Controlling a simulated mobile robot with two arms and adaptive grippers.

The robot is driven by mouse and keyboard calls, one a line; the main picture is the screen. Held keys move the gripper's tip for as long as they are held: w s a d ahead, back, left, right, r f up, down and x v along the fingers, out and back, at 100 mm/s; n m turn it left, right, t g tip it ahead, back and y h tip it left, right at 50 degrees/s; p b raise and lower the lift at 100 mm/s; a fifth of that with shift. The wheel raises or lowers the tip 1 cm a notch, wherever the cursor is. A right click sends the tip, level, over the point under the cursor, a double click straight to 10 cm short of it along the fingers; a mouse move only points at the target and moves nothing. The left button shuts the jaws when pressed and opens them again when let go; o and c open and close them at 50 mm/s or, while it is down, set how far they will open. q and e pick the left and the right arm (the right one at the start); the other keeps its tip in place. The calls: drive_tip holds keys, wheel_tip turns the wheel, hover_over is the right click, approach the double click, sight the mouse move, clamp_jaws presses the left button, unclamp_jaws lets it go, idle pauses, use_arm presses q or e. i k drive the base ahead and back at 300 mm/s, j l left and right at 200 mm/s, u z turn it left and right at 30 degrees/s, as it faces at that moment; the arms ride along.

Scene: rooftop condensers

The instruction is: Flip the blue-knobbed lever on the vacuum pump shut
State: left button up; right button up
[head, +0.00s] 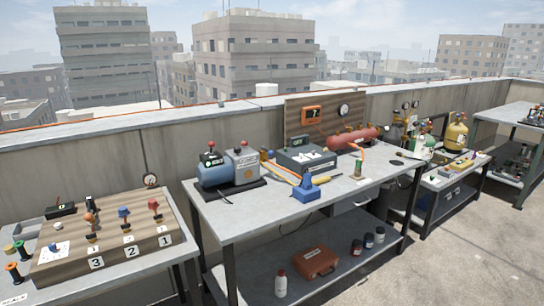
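A blue and grey machine (228,168), which looks like the vacuum pump, stands on a black base at the left end of the middle table. Two small levers stick up from its top, one with a red knob (211,144) and one with a reddish knob (243,143). I cannot make out a blue knob on it. A blue-knobbed lever (124,213) stands upright at number 2 on a sloped wooden board at the left. Neither of my grippers is in view.
The wooden board (70,262) also has levers at 1 and 3. The middle table (235,216) holds a dark box (307,160), a blue block (306,190) and a red tank (352,139). Open floor is at the right front.

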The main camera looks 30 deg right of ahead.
sight(270, 153)
drive_tip(key=i+l, duration=0.5)
drive_tip(key=l, duration=0.2)
drive_tip(key=i+l, duration=0.5)
drive_tip(key=l, duration=0.2)
drive_tip(key=i+l, duration=0.55)
drive_tip(key=l, duration=0.15)
drive_tip(key=k+l+z, duration=0.05)
